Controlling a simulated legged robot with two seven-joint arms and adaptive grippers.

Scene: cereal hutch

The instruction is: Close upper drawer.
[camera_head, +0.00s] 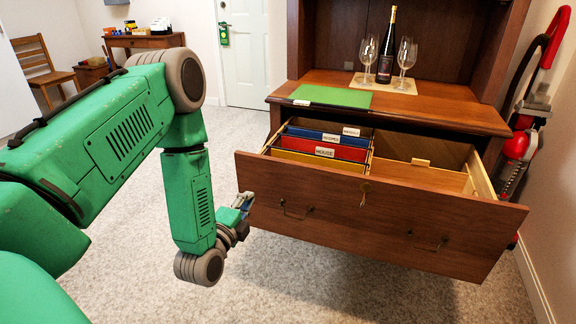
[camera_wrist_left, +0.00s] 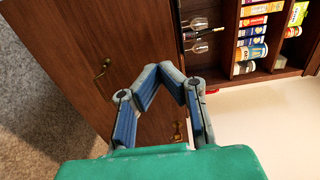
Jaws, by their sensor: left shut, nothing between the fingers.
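The upper drawer (camera_head: 375,212) of the brown wooden hutch is pulled far out. Its front has two thin handles and a key in a lock in the middle. Hanging files labelled in blue, red and yellow (camera_head: 322,147) fill its left part; the right part looks mostly empty. My left gripper (camera_head: 246,203) is near the left end of the drawer front, slightly in front of it; I cannot tell whether it touches. In the left wrist view, its blue-grey fingers (camera_wrist_left: 172,76) meet at the tips with nothing between them, before brown wood. My right gripper is not in view.
On the hutch top (camera_head: 440,108) are a green folder (camera_head: 331,97), a wine bottle (camera_head: 387,50) and two glasses on a mat. A red and black vacuum cleaner (camera_head: 517,145) stands at the right wall. Carpet is clear before the drawer.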

